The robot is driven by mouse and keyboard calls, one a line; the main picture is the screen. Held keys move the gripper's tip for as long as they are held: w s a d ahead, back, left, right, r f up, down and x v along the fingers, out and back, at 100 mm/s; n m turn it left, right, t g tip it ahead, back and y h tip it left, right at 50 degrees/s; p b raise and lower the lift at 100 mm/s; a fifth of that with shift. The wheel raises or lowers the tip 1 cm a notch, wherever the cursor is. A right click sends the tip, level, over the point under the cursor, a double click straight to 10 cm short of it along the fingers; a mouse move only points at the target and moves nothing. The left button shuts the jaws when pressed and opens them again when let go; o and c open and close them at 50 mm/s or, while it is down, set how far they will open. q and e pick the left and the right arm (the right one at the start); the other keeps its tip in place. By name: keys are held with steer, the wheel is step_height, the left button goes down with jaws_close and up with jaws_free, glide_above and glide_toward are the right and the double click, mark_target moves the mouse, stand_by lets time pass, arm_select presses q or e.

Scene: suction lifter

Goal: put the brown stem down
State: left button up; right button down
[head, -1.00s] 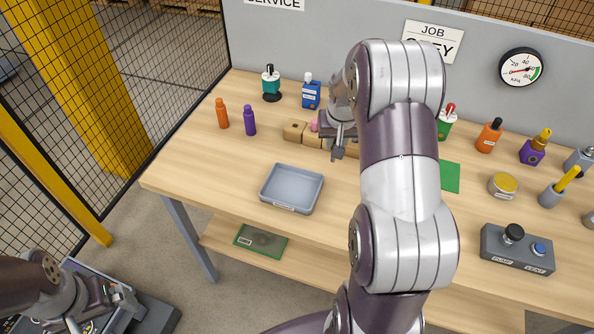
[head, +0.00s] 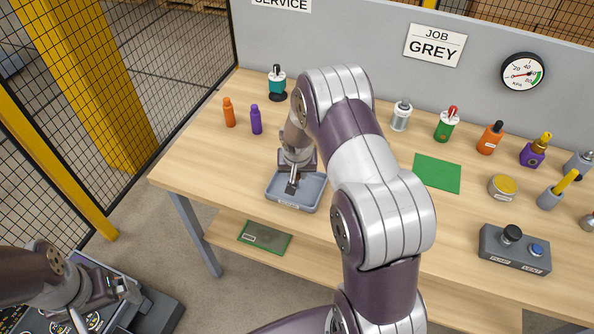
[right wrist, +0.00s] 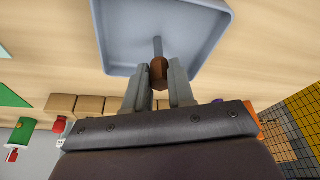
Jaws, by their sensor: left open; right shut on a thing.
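My right gripper (head: 292,186) is shut on the brown stem (right wrist: 158,72), which shows between the fingertips in the right wrist view (right wrist: 156,82). A thin grey rod extends from the stem over the floor of the grey-blue tray (right wrist: 205,58). The tray is also in the head view (head: 296,208), with the gripper above it or reaching into it. I cannot tell whether the stem touches the tray. The stem is hidden in the head view. My left gripper (head: 128,291) is open at the lower left, away from the table.
Wooden blocks (right wrist: 90,105) stand in a row behind the gripper. Orange (head: 229,113) and purple (head: 256,120) bottles stand left of my right arm. A green mat (head: 437,173) lies right of it. A pump box (head: 515,248) stands at the front right. A sign reads JOB GREY (head: 435,45).

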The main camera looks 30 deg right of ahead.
steer(key=c, duration=1)
jaws_free()
steer(key=shift+o, duration=0.2)
